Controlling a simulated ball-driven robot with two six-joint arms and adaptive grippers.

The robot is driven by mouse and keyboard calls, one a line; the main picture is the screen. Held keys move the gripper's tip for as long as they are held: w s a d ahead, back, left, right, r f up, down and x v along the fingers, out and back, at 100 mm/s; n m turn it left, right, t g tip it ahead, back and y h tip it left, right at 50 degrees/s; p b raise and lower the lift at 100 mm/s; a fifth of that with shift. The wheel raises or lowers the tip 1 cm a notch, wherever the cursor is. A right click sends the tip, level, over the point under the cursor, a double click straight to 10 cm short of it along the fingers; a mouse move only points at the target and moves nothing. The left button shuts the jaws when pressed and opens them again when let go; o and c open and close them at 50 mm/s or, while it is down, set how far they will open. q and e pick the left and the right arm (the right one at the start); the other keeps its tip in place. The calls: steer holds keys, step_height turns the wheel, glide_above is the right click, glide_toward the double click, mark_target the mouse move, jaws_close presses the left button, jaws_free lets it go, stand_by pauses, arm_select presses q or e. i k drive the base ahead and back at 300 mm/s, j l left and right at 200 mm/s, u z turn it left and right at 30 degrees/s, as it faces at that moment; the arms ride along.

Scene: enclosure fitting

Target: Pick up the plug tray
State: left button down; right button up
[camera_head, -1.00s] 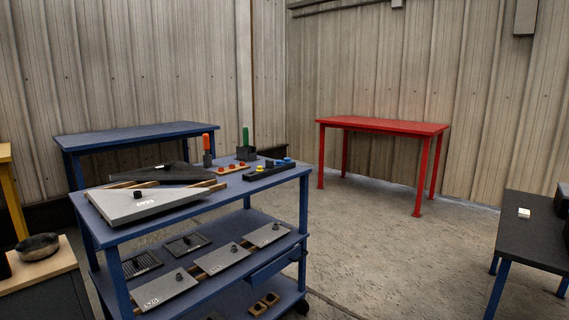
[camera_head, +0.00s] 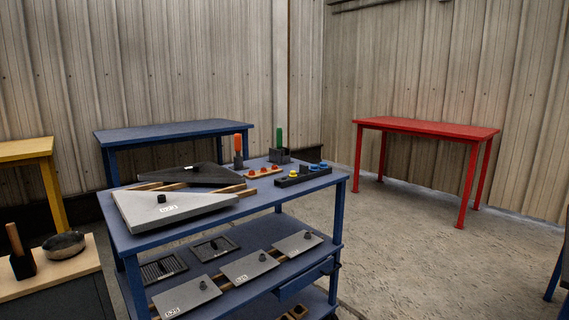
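The blue cart (camera_head: 150,241) stands in front of me. On its top, near the right end, lies a long black tray (camera_head: 290,181) with yellow and blue plugs in it. Just left of it is a small wooden strip (camera_head: 258,174) with red knobs. I cannot tell for certain which of these two is the plug tray. Both rest flat on the cart top, apart from each other. Neither of my grippers is in view.
A grey triangular panel (camera_head: 150,212) and a dark panel (camera_head: 195,175) lie on the cart top. Orange (camera_head: 238,144) and green (camera_head: 279,137) handles stand behind the trays. Grey plates (camera_head: 249,264) lie on the lower shelf. A red table (camera_head: 430,127) stands behind; floor (camera_head: 400,250) to the right is clear.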

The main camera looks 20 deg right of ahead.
mark_target(304, 175)
steer(key=i+l+u, duration=0.2)
steer(key=i+l, duration=0.15)
steer(key=l, duration=0.3)
steer(key=i+l+u, duration=0.1)
steer(key=l, duration=0.2)
steer(key=i+l+u, duration=0.1)
steer(key=l, duration=0.25)
steer(key=i+l+u, duration=0.1)
steer(key=l, duration=0.25)
steer(key=i+l+u, duration=0.1)
steer(key=i+l, duration=0.15)
steer(key=l, duration=0.15)
